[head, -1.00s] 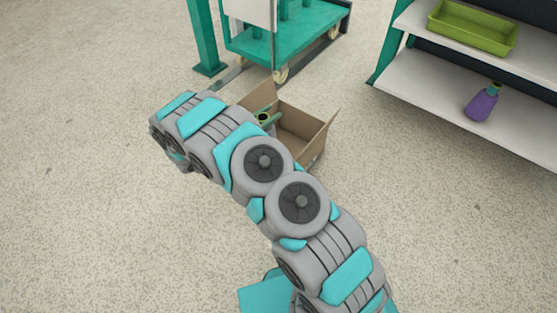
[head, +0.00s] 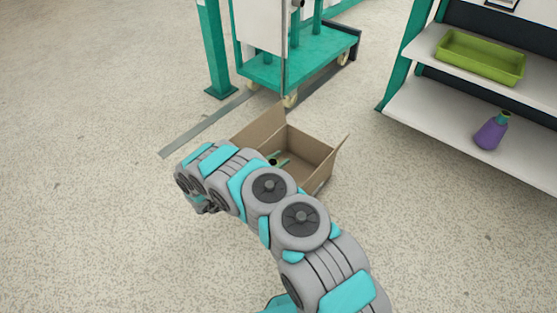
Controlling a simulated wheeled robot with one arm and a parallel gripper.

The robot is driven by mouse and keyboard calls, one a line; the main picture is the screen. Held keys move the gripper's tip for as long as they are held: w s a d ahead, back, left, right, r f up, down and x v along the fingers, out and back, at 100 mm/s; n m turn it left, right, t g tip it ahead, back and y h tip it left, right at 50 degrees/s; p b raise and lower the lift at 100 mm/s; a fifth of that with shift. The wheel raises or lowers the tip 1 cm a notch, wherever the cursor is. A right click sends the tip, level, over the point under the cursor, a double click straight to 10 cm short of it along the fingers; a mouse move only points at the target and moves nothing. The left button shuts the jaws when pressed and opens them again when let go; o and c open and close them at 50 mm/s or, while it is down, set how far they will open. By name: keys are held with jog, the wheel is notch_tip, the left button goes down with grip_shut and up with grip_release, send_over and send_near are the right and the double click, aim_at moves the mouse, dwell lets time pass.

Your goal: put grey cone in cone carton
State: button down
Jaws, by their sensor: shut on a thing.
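The cone carton (head: 318,158) is an open brown cardboard box on the floor, with its flaps spread. My arm crosses in front of its near left side. Just above my arm, a small dark round end and thin green pieces (head: 283,155) show inside the carton's outline. I cannot tell whether they belong to a cone, or whether they rest in the box or are held over it. No grey cone body can be made out. My gripper is hidden behind my own arm links, so its fingers and anything in them do not show.
A teal wheeled creel frame (head: 318,58) with a white panel stands behind the carton. A teal post (head: 215,50) is to its left. A shelf rack at right holds a green tray (head: 480,62) and a purple cone (head: 491,133). Floor at left is clear.

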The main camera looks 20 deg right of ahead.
jog(key=shift+f, duration=0.55)
jog(key=shift+c, duration=1.7)
grip_release()
jog(key=shift+r, duration=0.55)
jog(key=v, duration=1.2)
jog(key=shift+a, duration=0.1)
